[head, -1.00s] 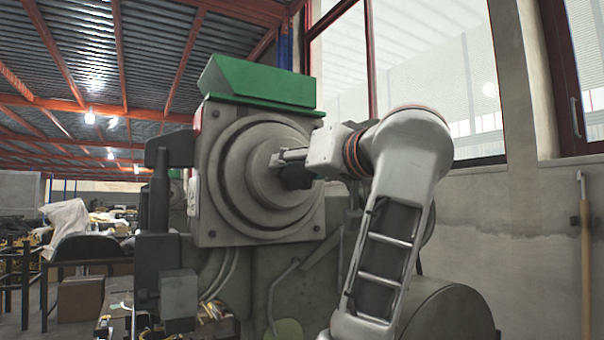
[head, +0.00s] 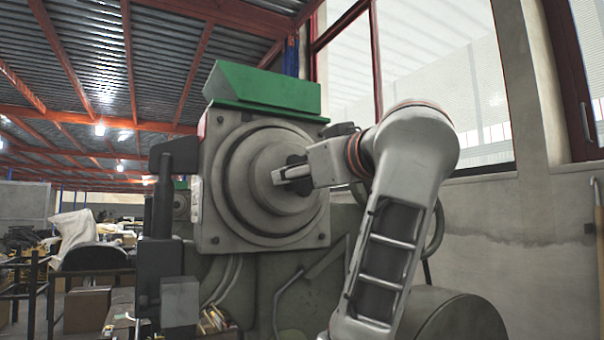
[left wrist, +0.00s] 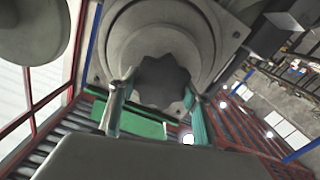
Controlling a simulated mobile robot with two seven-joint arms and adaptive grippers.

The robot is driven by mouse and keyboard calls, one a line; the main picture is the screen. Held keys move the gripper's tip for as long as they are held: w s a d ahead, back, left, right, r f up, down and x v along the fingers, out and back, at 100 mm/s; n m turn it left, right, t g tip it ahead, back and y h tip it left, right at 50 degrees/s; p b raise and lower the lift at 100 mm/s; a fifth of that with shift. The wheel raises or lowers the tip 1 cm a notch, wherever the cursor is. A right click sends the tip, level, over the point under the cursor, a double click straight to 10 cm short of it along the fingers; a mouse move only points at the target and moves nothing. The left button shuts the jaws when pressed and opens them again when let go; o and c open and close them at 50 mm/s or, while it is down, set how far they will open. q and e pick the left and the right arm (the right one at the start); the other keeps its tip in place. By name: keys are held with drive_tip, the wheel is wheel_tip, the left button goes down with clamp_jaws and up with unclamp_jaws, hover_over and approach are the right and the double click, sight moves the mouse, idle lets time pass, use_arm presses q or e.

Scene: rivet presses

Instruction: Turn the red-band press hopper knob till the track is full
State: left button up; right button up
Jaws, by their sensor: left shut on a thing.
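The press (head: 262,190) has a green hopper (head: 265,85) on top and a small red mark (head: 202,125) at its upper left edge. The dark knob (head: 296,160) is at the middle of its round stepped face, partly hidden by my gripper. My left gripper (head: 286,174) is shut on the knob, one pale finger showing across it. In the left wrist view, the lobed knob (left wrist: 163,80) sits between the two fingers of my left gripper (left wrist: 157,100). I cannot make out the track or how full it is. My right gripper is out of view.
A dark upright bracket (head: 160,225) stands at the press's left side. A window (head: 430,75) and a grey wall (head: 510,235) are at the right. Boxes (head: 87,308) and a draped white cloth (head: 75,228) stand at the back left.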

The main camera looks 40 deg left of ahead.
use_arm(q)
drive_tip(key=o, duration=1.1)
drive_tip(key=shift+o, duration=0.2)
drive_tip(key=shift+r, duration=0.1)
wheel_tip(320, 180, up, 10)
drive_tip(key=shift+f, duration=0.1)
